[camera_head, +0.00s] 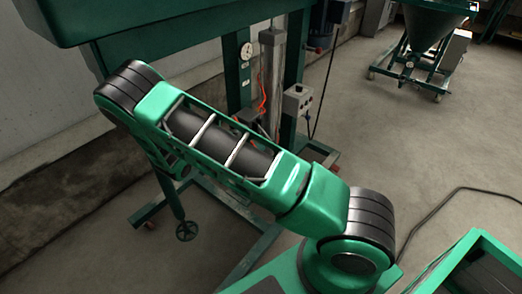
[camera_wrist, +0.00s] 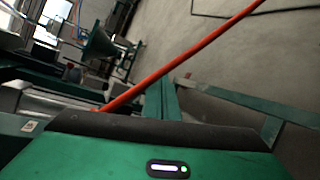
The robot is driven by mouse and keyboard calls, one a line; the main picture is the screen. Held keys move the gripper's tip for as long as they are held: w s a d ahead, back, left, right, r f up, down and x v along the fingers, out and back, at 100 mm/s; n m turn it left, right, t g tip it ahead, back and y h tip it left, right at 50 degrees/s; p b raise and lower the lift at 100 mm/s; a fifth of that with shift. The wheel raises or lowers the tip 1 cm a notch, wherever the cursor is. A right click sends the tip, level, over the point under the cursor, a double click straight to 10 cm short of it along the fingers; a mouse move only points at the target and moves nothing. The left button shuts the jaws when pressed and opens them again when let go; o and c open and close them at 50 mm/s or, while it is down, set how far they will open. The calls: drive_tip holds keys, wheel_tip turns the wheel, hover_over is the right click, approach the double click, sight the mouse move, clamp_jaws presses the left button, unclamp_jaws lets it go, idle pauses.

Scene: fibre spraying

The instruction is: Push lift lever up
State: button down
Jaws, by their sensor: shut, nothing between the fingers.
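I cannot make out the lift lever for certain in either view. In the head view, a small dark fitting (camera_head: 249,117) sits beside the pneumatic cylinder (camera_head: 272,65) on the green machine frame (camera_head: 237,75), partly behind my arm. I cannot tell whether it is the lever. In the wrist view, a red hose (camera_wrist: 178,61) crosses close in front of the camera, above the green and black edge of my own wrist. My gripper's fingers do not show in either view; my arm hides that area in the head view.
A grey control box (camera_head: 297,101) hangs on the right post of the frame, and a round gauge (camera_head: 247,51) sits left of the cylinder. A wheeled hopper (camera_head: 431,30) is at the back right. Open floor lies between.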

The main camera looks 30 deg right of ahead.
sight(266, 135)
drive_tip(key=w+a+f+n+t+h, duration=0.3)
drive_tip(key=a+f+n+t, duration=0.2)
drive_tip(key=a+f+t, duration=0.1)
wheel_tip(266, 135, down, 2)
drive_tip(key=shift+a+f+n, duration=0.1)
drive_tip(key=shift+a+n, duration=0.3)
drive_tip(key=shift+a, duration=0.1)
drive_tip(key=shift+w+d, duration=0.1)
drive_tip(key=d+r, duration=0.2)
drive_tip(key=d, duration=0.9)
drive_tip(key=shift+d+r, duration=0.15)
drive_tip(key=shift+r, duration=0.1)
drive_tip(key=shift+r, duration=0.1)
